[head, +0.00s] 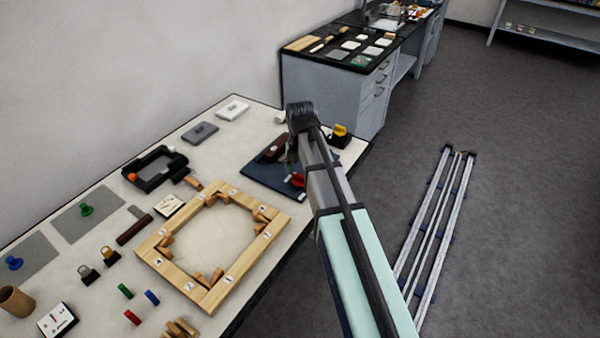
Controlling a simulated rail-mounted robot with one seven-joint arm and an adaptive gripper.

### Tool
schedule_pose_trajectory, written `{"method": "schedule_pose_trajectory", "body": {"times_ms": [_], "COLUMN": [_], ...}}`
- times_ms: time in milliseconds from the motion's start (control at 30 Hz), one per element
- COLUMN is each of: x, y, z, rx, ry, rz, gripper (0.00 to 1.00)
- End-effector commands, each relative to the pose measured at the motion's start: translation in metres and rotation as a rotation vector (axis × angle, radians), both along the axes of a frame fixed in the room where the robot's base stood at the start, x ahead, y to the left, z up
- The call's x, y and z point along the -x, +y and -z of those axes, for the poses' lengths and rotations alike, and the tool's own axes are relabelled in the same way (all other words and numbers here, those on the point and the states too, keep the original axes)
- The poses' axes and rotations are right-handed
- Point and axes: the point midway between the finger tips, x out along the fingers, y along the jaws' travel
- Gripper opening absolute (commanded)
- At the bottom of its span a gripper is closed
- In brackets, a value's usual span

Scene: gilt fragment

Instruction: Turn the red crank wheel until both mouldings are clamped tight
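A small red part (296,180), which looks like the red crank wheel, shows at the right side of a dark blue mat (262,180). My arm crosses in front of it and hides part of it. A dark brown piece (274,148) lies at the back of the mat. It may be a moulding or part of the clamp. I cannot tell whether two mouldings are there or how tightly anything is held. My arm reaches from the bottom right to the mat's right side. The fingers of my gripper cannot be made out, nor what they touch.
A pale wooden frame (246,262) with loose wedges lies mid-table. A black tray-like fixture (154,168) stands behind it. A yellow-and-black object (339,133) stands near the table's right corner. Floor rails (435,220) lie to the right.

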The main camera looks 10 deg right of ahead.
Motion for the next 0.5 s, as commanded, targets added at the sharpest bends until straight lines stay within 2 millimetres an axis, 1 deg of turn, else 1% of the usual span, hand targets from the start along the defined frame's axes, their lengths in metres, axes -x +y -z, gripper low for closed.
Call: {"method": "schedule_pose_trajectory", "body": {"times_ms": [33, 67, 100, 133, 500], "x": [0.0, 0.0, 0.0, 0.0, 0.0002], "y": [0.0, 0.0, 0.0, 0.0, -0.0001], "z": [-0.0001, -0.0001, -0.0001, 0.0, 0.0], "rx": [0.0, 0.0, 0.0, 0.0, 0.0], "ry": [0.0, 0.0, 0.0, 0.0, 0.001], "rz": [0.0, 0.0, 0.0, 0.0, 0.028], "gripper": [0.52, 0.42, 0.28, 0.17, 0.17]}}
